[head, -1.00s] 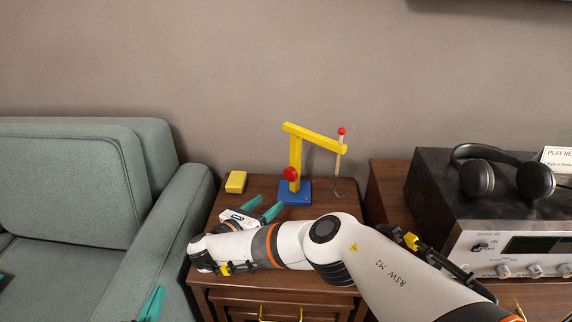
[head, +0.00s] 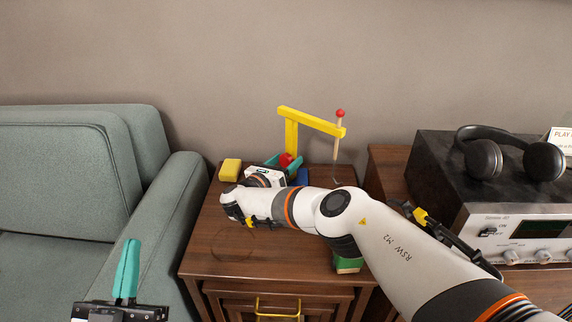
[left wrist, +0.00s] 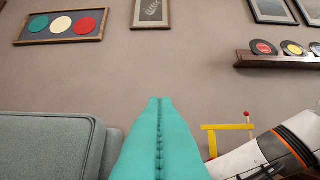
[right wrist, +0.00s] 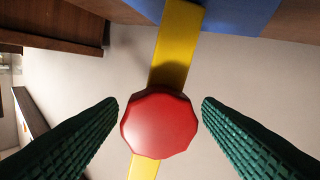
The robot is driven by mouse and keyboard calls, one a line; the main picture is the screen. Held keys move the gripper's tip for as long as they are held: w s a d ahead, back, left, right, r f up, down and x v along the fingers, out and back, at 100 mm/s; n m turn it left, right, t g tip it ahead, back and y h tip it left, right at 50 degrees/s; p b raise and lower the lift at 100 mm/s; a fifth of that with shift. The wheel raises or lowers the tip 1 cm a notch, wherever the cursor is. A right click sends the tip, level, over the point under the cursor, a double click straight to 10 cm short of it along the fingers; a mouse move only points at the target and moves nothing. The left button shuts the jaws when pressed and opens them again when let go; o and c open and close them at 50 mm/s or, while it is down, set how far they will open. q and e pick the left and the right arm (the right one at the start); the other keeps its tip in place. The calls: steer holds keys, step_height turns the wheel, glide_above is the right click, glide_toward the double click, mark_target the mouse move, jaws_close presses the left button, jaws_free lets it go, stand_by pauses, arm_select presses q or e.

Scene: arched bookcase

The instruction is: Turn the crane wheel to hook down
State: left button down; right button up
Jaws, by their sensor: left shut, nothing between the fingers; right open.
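The toy crane has a yellow post and arm (head: 312,122) and a blue base (head: 302,176), and stands on the wooden cabinet. A stick with a red ball and a dark hook (head: 337,135) hangs at the arm's right end. The red crane wheel (head: 287,160) is on the post, partly hidden by my right gripper (head: 283,162). In the right wrist view the wheel (right wrist: 160,123) lies between the open green fingers, with a gap on each side. My left gripper (head: 128,270) is shut and empty, in front of the sofa; its fingers also show in the left wrist view (left wrist: 160,135).
A yellow block (head: 230,170) lies on the cabinet (head: 215,225) left of the crane. A green object (head: 347,264) is partly hidden under my right arm. A stereo (head: 520,235) with headphones (head: 508,155) stands right. The sofa (head: 165,210) is left.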

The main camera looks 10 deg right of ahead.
arm_select(q)
steer(key=shift+s+r+t, duration=0.2)
steer(key=shift+r+t, duration=0.1)
steer(key=shift+r, duration=0.05)
arm_select(e)
steer(key=shift+w+d, duration=0.2)
steer(key=shift+c, duration=0.2)
